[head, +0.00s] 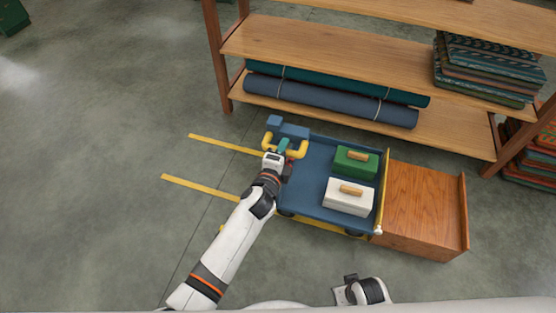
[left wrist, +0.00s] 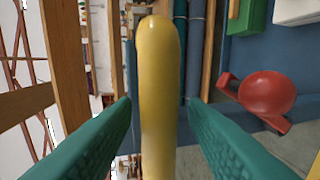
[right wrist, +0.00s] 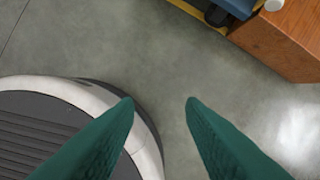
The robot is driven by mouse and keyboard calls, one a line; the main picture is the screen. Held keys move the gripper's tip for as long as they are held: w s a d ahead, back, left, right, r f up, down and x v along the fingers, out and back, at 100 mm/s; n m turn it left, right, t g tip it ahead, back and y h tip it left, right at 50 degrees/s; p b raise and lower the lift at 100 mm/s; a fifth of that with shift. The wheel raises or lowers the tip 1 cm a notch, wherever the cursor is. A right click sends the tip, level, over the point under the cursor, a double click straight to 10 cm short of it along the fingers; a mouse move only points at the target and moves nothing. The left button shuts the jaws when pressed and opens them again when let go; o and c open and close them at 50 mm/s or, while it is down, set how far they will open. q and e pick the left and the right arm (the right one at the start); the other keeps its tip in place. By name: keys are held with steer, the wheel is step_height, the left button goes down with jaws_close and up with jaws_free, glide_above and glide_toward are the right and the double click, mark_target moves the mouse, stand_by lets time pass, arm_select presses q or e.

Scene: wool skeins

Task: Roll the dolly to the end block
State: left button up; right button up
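The blue dolly (head: 312,178) stands on the floor with a green box (head: 348,164) and a white box (head: 343,203) on its deck. Its right end is right beside the wooden end block (head: 420,205); I cannot tell whether they touch. My left gripper (head: 284,148) is at the yellow handle (head: 299,149) on the dolly's left end. In the left wrist view, its open fingers are on either side of the yellow bar (left wrist: 158,90), with narrow gaps. My right gripper (right wrist: 160,102) is open and empty above the floor near my base.
A wooden shelf (head: 310,50) with rolled mats (head: 330,100) and folded textiles (head: 485,70) stands behind the dolly. Two yellow floor strips (head: 200,187) lie left of it. A red knob (left wrist: 266,94) shows near the handle.

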arm_select(q)
steer(key=p+v, duration=0.2)
steer(key=v, duration=0.9)
steer(key=shift+s, duration=0.3)
arm_select(e)
steer(key=s+f, duration=0.5)
steer(key=f, duration=0.1)
steer(key=shift+d+f, duration=0.3)
steer(key=shift+d, duration=0.05)
